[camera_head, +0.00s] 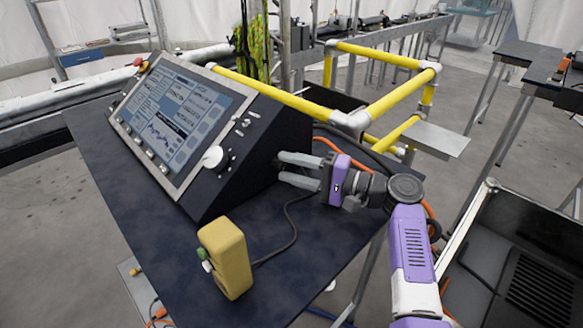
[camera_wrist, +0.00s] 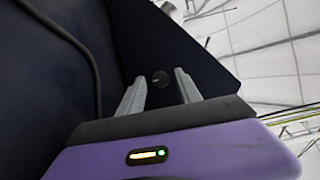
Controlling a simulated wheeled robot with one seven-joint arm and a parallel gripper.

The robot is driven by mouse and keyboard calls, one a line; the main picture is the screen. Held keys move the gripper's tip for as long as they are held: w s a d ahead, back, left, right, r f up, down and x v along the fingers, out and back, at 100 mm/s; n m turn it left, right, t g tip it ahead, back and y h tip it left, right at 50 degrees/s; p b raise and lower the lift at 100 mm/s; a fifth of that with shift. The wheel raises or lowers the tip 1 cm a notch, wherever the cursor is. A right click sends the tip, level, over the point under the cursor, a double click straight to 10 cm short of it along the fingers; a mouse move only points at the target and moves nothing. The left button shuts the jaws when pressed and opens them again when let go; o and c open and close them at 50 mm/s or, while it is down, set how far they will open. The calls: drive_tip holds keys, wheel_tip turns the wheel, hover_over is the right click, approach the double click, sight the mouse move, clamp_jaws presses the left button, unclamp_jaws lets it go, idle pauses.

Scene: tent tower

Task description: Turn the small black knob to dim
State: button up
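The small black knob (camera_wrist: 160,79) sits on the dark side face of the control console (camera_head: 262,150). In the wrist view it shows between and just beyond my two grey fingertips. In the head view the knob is hard to make out against the dark side panel, close to the fingertips. My gripper (camera_head: 281,167) is open, with its fingers pointing at the console's right side. In the wrist view my gripper (camera_wrist: 159,77) has a clear gap between its fingers, and neither finger visibly touches the knob.
A yellow box (camera_head: 226,258) with buttons stands at the front of the dark table (camera_head: 290,290). A black cable (camera_head: 290,222) curves over the table below my gripper. The console front carries a screen (camera_head: 178,112) and a white dial (camera_head: 213,157). Yellow rails (camera_head: 280,95) stand behind.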

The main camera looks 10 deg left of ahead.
drive_tip(key=shift+d, duration=0.1)
drive_tip(key=shift+b+v, duration=0.4)
drive_tip(key=shift+v, duration=3.4)
drive_tip(key=shift+s, duration=0.1)
